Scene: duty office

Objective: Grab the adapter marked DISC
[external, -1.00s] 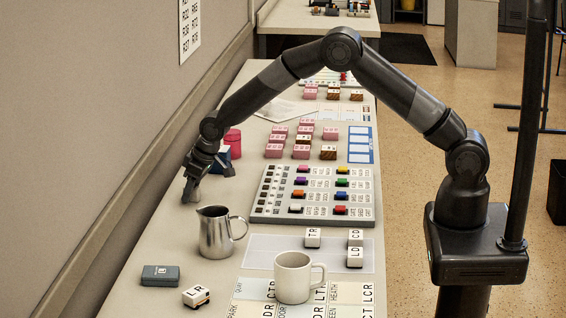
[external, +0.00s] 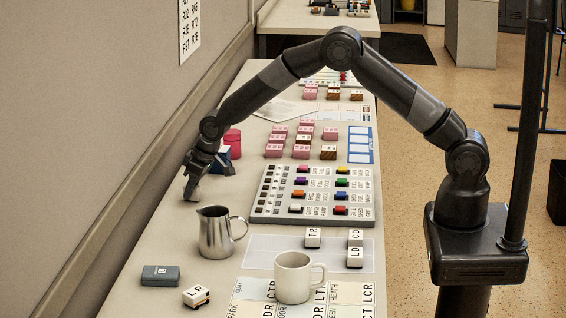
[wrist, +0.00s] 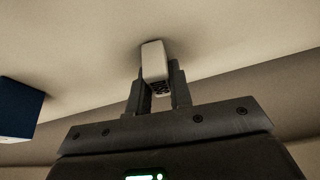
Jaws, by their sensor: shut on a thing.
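My gripper (external: 190,191) is low over the left side of the long table, beyond the metal jug. In the wrist view my gripper (wrist: 160,88) is shut on a small pale block (wrist: 153,60) with a dark, pitted end face between the fingers. The block looks like an adapter, but no marking on it can be read, so I cannot tell whether it says DISC. In the external view the block is too small and covered to make out clearly. Whether it touches the tabletop is unclear.
The metal jug (external: 214,233) is in front. A keyed panel (external: 313,215) lies right. The wall runs along the left edge.

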